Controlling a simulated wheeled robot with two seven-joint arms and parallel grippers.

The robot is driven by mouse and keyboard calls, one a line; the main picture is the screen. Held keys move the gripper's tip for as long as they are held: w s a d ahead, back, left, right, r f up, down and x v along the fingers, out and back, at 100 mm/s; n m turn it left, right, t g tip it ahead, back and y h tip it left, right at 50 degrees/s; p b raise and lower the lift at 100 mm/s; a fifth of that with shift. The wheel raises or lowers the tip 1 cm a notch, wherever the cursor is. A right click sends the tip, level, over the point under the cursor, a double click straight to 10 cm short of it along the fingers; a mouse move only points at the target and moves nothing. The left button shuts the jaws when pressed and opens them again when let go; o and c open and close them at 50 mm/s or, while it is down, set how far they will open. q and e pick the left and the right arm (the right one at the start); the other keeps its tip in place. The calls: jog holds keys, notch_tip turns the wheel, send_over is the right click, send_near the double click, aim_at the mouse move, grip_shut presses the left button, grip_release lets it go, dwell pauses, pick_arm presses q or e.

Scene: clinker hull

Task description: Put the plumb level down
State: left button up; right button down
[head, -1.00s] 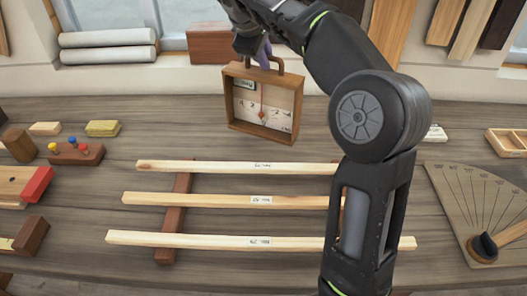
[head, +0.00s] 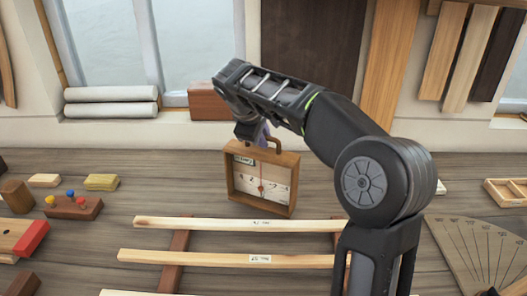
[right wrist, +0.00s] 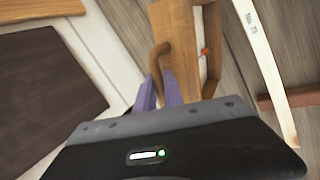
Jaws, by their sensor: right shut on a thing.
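The plumb level (head: 288,192) is a square wooden frame with a pale scale card, a red bob and a curved handle on top. In the head view it is upright over the back of the bench, behind the wooden strips. My right gripper (head: 262,135) is above it, shut on its handle. The right wrist view shows the purple fingers (right wrist: 160,92) at the handle and the frame's wooden edge (right wrist: 178,40). I cannot tell whether its base touches the bench. My left gripper is not in view.
Pale wooden strips (head: 200,257) lie across dark crosspieces in front. A block with coloured pegs (head: 75,207) and other blocks are at left. A fan-shaped scale board (head: 480,245) is at right. Bare bench (head: 165,175) lies left of the level.

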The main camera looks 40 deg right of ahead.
aim_at(264, 150)
jog(key=shift+f, duration=1.85)
jog(key=shift+f, duration=0.1)
jog(key=c, duration=1.5)
grip_release()
jog(key=shift+o, duration=0.2)
jog(key=v, duration=1.2)
jog(key=shift+p, duration=0.35)
